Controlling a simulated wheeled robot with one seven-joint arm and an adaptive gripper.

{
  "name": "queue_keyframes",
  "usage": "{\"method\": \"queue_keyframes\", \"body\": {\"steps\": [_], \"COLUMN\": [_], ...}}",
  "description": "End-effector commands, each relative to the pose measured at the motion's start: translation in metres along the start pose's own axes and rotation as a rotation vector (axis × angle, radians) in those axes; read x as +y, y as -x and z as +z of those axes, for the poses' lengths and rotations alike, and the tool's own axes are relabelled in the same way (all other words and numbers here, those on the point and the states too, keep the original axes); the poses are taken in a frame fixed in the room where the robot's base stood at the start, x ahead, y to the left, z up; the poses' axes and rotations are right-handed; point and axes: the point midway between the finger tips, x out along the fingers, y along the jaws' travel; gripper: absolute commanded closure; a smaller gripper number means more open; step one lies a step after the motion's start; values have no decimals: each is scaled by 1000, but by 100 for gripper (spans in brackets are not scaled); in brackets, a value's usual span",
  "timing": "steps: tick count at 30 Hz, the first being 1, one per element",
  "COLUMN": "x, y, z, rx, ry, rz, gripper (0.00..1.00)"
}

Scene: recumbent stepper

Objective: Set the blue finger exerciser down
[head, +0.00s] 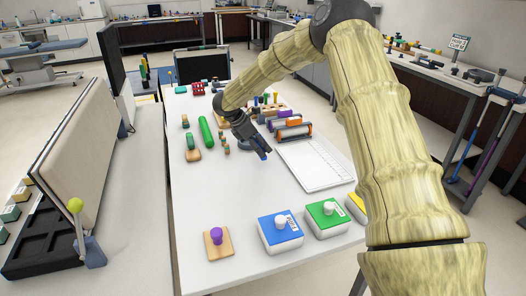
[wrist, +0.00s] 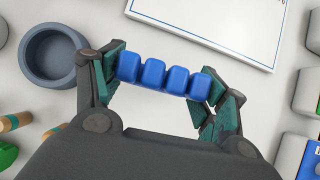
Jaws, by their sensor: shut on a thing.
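The blue finger exerciser (wrist: 164,77) is a row of several rounded blue segments. In the wrist view it lies crosswise between the two fingers of my gripper (wrist: 160,88), which are shut on its ends. In the head view my gripper (head: 258,150) is above the white table (head: 200,193), and the blue exerciser (head: 263,155) shows at its tip. I cannot tell its exact height above the table.
A grey-blue bowl (wrist: 48,56) is left of the gripper. A white board (head: 318,166) lies to the right. A green roller (head: 206,132) and small pegs are to the left. Blue (head: 280,235) and green (head: 326,218) button boxes stand in front. Table between is clear.

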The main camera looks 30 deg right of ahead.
Motion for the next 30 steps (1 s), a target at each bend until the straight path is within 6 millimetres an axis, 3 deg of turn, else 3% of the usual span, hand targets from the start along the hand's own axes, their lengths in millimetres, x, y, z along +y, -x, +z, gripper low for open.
{"method": "queue_keyframes", "body": {"steps": [9,16,26,27,30], "x": [4,4,4,4,4], "y": [-13,-37,-41,-40,-40], "z": [13,-4,-7,-6,-6], "rx": [0,0,1,1,1], "ry": [1,1,1,1,1], "rz": [0,2,2,2,2], "gripper": [51,51,51,20,5]}}
